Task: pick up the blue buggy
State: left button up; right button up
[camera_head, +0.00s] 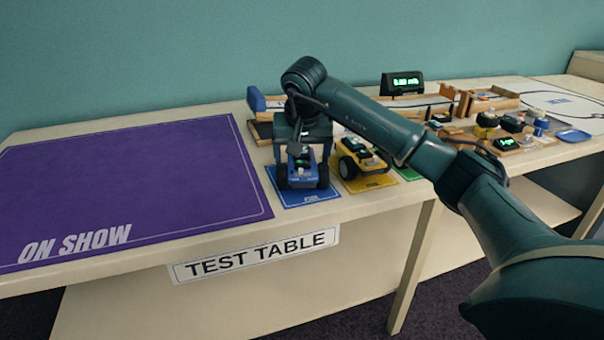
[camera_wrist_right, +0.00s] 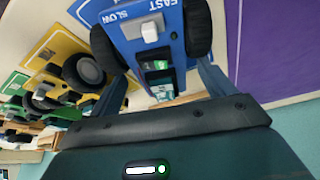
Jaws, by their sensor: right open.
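The blue buggy (camera_head: 302,171) stands on a blue mat (camera_head: 313,198) at the front of the table. My right gripper (camera_head: 302,146) is directly above it and points down. The gripper covers part of the buggy's back. In the right wrist view the blue buggy (camera_wrist_right: 138,27) shows its black wheels and a white switch between the words FAST and SLOW. The two fingers of the right gripper (camera_wrist_right: 163,82) are spread, one on each side of the buggy's body. I cannot tell whether they touch it. My left gripper is out of view.
A yellow buggy (camera_head: 362,158) stands on a yellow mat just right of the blue one. A green mat (camera_head: 408,173) lies beyond it, partly behind my arm. The purple ON SHOW area (camera_head: 130,180) on the left is empty. A display (camera_head: 402,82) and several small devices stand behind.

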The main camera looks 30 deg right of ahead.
aim_at(302, 157)
jog(key=x, duration=0.3)
jog(key=shift+f+b, duration=0.1)
jog(key=shift+b, duration=0.2)
jog(key=shift+c, duration=0.3)
jog(key=c, duration=0.9)
